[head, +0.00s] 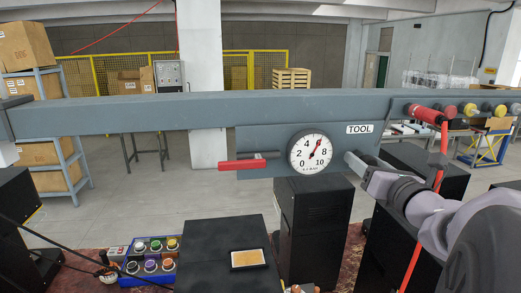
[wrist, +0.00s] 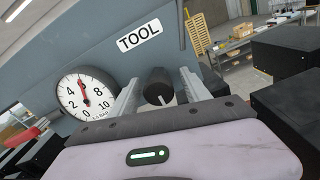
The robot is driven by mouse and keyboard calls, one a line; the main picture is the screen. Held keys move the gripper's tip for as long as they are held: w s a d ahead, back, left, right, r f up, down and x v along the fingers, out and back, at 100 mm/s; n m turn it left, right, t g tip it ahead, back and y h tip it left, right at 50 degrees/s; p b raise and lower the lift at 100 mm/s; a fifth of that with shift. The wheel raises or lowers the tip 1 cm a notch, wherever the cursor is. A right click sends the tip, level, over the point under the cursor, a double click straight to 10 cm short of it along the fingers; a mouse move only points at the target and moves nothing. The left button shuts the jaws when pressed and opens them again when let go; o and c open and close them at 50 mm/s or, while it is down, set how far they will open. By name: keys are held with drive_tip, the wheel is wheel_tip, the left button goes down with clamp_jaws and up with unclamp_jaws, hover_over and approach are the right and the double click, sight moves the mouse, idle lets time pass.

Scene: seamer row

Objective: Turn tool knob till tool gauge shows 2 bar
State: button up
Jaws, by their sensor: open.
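The tool gauge (head: 310,152) is a round white dial under the TOOL label (head: 360,129) on the grey beam. Its red needle points up and slightly right, at about 6, between the 4 and the 8. The gauge also shows in the wrist view (wrist: 86,95). The tool knob (wrist: 158,84) is a dark cylinder right of the gauge. My gripper (wrist: 158,86) is open, with one finger to each side of the knob and gaps between. In the head view my gripper (head: 356,164) is below the label and hides the knob.
A red-handled lever (head: 243,164) sits on the beam left of the gauge. Red and yellow knobs (head: 428,114) line the beam at the right, with a red cable hanging near my arm. Black cabinets (head: 312,225) stand below.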

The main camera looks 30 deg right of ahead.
drive_tip(key=shift+s+a+r, duration=0.15)
drive_tip(key=shift+s+a, duration=0.1)
drive_tip(key=shift+s, duration=0.3)
drive_tip(key=shift+c, duration=0.2)
drive_tip(key=shift+s+a+r, duration=0.1)
drive_tip(key=shift+s, duration=0.2)
drive_tip(key=c, duration=0.4)
drive_tip(key=shift+w, duration=0.1)
clamp_jaws()
